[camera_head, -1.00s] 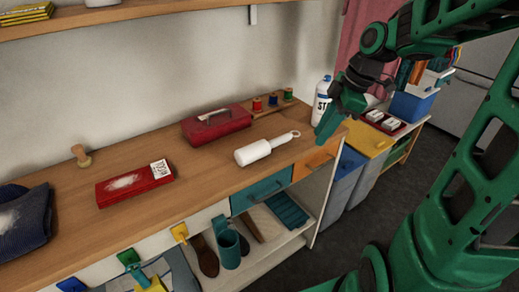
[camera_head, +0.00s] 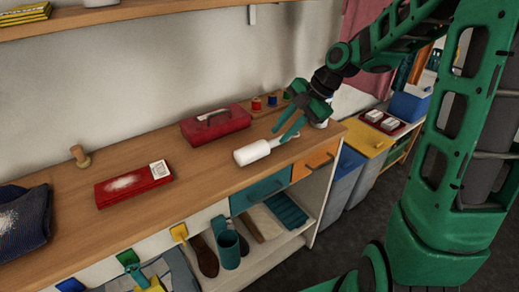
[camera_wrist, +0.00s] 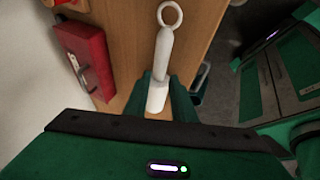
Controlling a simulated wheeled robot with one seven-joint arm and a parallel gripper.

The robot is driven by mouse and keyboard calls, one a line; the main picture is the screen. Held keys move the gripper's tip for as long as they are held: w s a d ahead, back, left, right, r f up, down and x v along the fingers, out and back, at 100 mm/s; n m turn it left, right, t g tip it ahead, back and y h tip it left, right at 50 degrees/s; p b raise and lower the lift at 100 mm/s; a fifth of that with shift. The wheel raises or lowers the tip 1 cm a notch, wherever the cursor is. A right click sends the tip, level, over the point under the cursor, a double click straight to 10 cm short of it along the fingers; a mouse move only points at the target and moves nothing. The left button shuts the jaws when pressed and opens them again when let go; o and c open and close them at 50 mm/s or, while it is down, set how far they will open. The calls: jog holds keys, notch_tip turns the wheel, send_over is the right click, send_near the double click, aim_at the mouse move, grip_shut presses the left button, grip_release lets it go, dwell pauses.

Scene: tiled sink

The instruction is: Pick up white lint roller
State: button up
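The white lint roller (camera_head: 251,153) lies on the wooden worktop near its front edge. Its thick body points left and its handle points right, partly hidden by my gripper (camera_head: 283,136). My gripper is open and empty, with its green fingers angled down above the handle end. In the wrist view the roller (camera_wrist: 163,52) lies lengthwise, ring end at the top. The fingers (camera_wrist: 161,88) show on either side of it, apart; whether they touch it I cannot tell.
A red toolbox (camera_head: 216,124) stands behind the roller, with thread spools (camera_head: 257,104) beside it. A red box (camera_head: 133,184) lies to the left. A white bottle (camera_head: 322,112) is partly hidden behind my gripper. Drawers (camera_head: 262,190) sit below the worktop's front edge.

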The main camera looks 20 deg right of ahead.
aim_at(273, 142)
jog(key=shift+x, duration=2.4)
jog(key=shift+a, duration=0.1)
jog(key=shift+c, duration=0.5)
grip_shut()
jog(key=shift+w+r, duration=0.1)
